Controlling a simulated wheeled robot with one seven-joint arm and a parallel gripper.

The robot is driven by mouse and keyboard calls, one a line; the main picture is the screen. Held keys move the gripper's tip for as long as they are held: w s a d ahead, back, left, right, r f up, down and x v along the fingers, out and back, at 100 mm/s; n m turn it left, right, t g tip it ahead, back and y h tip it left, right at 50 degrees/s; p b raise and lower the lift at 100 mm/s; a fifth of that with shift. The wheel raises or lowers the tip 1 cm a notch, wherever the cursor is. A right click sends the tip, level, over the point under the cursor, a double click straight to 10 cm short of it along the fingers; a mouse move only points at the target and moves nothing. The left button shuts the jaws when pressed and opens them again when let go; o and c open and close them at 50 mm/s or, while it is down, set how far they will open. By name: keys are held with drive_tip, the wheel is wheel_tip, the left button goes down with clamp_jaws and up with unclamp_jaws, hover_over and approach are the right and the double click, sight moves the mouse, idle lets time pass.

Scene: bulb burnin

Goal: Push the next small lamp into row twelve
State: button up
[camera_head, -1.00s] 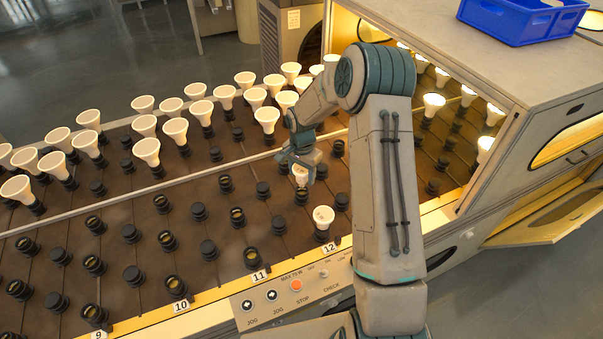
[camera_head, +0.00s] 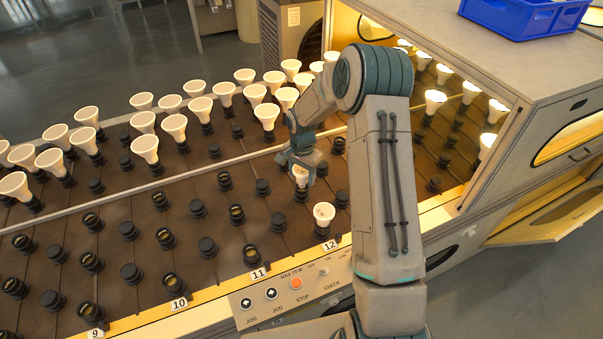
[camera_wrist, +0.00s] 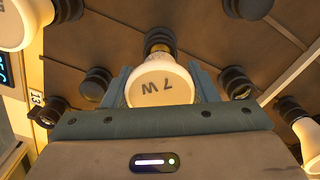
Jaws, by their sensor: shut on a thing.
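My gripper (camera_head: 300,169) is shut on a small white lamp marked 7 W (camera_wrist: 160,84), with one finger on each side of it. The lamp also shows below the fingers in the head view (camera_head: 299,176). It is upright, face up, right above a black socket (camera_head: 301,194) in row twelve. In the wrist view a socket with a brassy ring (camera_wrist: 158,40) shows at the lamp's far end. I cannot tell whether the lamp's base is inside the socket. Another small lamp (camera_head: 324,212) stands in the front socket by the row 12 label (camera_head: 330,246).
Empty sockets (camera_head: 207,247) lie to the left. A lit oven-like housing (camera_head: 480,60) stands to the right, with a blue crate (camera_head: 523,18) on top. Neighbouring lamps (camera_wrist: 22,20) are close to my gripper.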

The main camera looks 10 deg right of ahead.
drive_tip(key=shift+f+b, duration=0.85)
drive_tip(key=shift+f, duration=0.25)
drive_tip(key=o, duration=1.1)
drive_tip(key=shift+c, duration=0.2)
drive_tip(key=shift+r, duration=0.1)
wheel_tip(320, 180, up, 14)
drive_tip(key=shift+f+b, duration=0.15)
drive_tip(key=shift+b, duration=0.5)
